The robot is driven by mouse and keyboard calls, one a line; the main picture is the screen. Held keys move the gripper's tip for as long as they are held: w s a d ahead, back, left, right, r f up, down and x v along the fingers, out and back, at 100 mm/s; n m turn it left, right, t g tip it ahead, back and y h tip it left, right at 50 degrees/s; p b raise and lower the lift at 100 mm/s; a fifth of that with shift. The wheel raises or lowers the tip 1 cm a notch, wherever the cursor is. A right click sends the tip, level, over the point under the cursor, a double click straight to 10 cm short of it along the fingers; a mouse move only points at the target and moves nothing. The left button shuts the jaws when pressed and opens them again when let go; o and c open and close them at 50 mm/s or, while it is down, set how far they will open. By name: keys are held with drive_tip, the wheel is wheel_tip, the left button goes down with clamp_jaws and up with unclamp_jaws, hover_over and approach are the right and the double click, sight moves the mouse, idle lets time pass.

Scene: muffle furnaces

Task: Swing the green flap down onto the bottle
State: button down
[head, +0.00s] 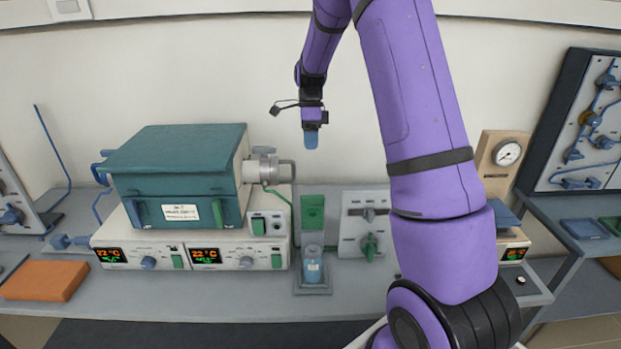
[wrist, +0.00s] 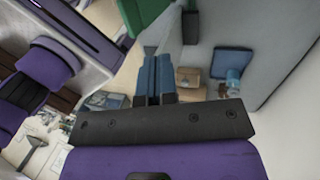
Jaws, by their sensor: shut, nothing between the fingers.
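In the head view the green flap (head: 312,212) stands upright behind the bottle, at the back of a small grey stand (head: 313,287). The pale blue bottle (head: 313,267) stands upright on that stand, its top uncovered by the flap. My gripper (head: 311,143) hangs fingers down, well above the flap and apart from it. In the wrist view its blue fingers (wrist: 155,82) are together with nothing between them. A green piece (wrist: 143,14) shows at the top edge of the wrist view; I cannot tell whether it is the flap.
A teal furnace (head: 185,170) on a white control unit (head: 122,252) stands left of the flap. A grey panel with a green valve (head: 370,244) stands to its right. A gauge box (head: 507,153) is farther right. An orange block (head: 43,280) lies at the bench's left.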

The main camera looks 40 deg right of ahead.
approach(312, 213)
drive_tip(key=w+d+f, duration=0.2)
drive_tip(key=w, duration=0.1)
drive_tip(key=shift+s+a+f, duration=0.1)
drive_tip(key=shift+s+a, duration=0.5)
drive_tip(key=shift+s, duration=0.2)
drive_tip(key=shift+s+a+f, duration=0.15)
drive_tip(key=shift+s+a, duration=0.4)
drive_tip(key=shift+s, duration=0.25)
drive_tip(key=shift+s+a, duration=0.1)
